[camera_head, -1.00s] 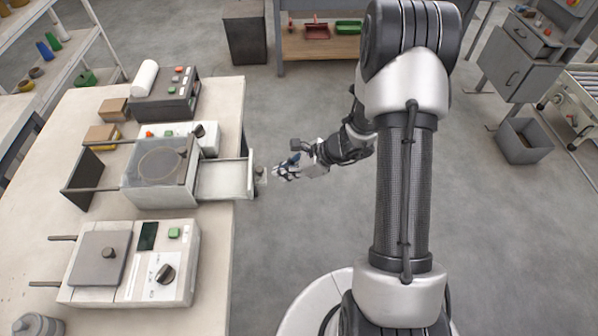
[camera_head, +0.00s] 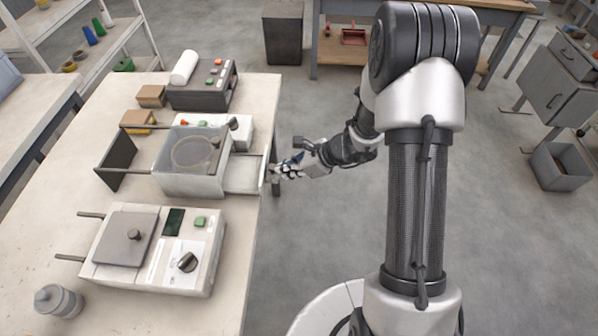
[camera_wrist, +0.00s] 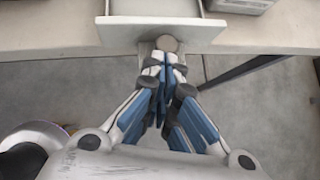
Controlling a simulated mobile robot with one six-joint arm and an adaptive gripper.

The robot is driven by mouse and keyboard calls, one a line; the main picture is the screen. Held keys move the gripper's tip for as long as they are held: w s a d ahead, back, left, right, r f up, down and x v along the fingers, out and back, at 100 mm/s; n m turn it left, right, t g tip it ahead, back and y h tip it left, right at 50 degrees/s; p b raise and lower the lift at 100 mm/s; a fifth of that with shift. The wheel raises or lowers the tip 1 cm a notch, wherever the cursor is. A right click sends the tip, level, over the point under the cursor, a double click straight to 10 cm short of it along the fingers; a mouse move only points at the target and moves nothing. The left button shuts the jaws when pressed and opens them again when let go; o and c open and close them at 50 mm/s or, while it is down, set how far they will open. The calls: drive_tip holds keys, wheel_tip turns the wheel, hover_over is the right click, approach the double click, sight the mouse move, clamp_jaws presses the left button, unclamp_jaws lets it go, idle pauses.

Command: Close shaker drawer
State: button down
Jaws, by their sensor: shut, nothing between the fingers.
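The shaker (camera_head: 192,160) is a clear box with a round sieve on the bench. Its white drawer (camera_head: 243,173) sticks out to the right, toward the bench edge, partly open. In the wrist view the drawer front (camera_wrist: 160,32) spans the top middle, with a round knob (camera_wrist: 167,43) at its centre. My gripper (camera_head: 280,174) is at the drawer front. In the wrist view my gripper (camera_wrist: 164,60) has its blue-padded fingers together, tips at the knob, with nothing between them. Whether the tips touch the knob is hard to tell.
A scale-like device (camera_head: 155,250) stands in front of the shaker on the bench (camera_head: 110,315). A dark control box (camera_head: 203,85) stands behind, and a grey jar (camera_head: 58,301) at the near left. The floor right of the bench is clear around my arm.

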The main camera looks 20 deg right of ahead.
sight(253, 177)
drive_tip(key=w+a, duration=0.1)
drive_tip(key=a, duration=0.2)
drive_tip(key=a+b, duration=0.1)
drive_tip(key=a, duration=0.1)
drive_tip(key=w+a+b, duration=0.1)
drive_tip(key=a, duration=0.2)
drive_tip(key=shift+w+a+f, duration=0.1)
drive_tip(key=shift+w+a, duration=0.45)
drive_tip(key=shift+a, duration=0.3)
